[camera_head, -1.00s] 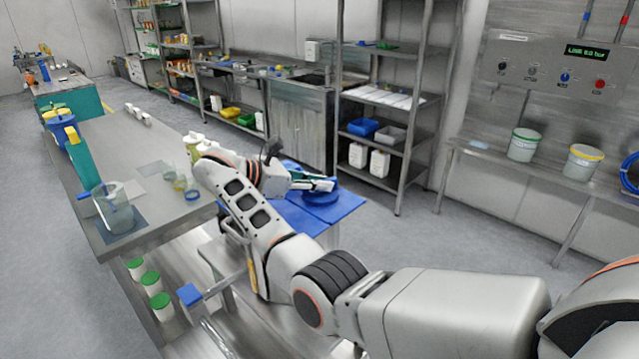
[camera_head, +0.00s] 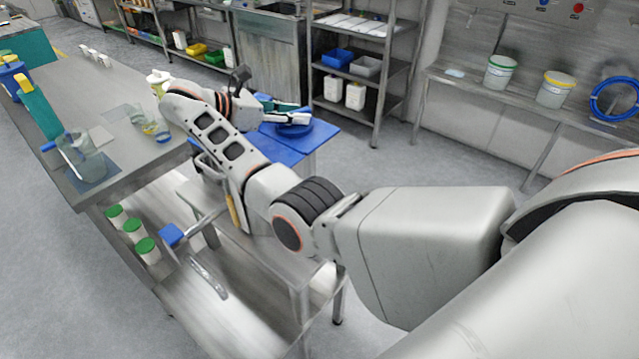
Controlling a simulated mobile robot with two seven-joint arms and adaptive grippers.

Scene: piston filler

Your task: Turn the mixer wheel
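A blue round piece (camera_head: 294,131), which looks like a wheel or disc, sits on a blue surface at the end of the low bench. I cannot tell for sure that it is the mixer wheel. My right arm reaches in from the right, and my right gripper (camera_head: 291,112) is at the top of this round piece. Its fingers overlap the piece in the picture, and whether they touch it or are closed is too small to tell. My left gripper is not in view.
A steel table (camera_head: 92,128) at left holds a clear jug (camera_head: 82,160) and small cups. Below it are several green-lidded jars (camera_head: 133,231) and a blue-ended handle (camera_head: 171,235). A shelf rack (camera_head: 385,95) stands behind, and a side bench with buckets (camera_head: 499,74) is at right. The floor between is clear.

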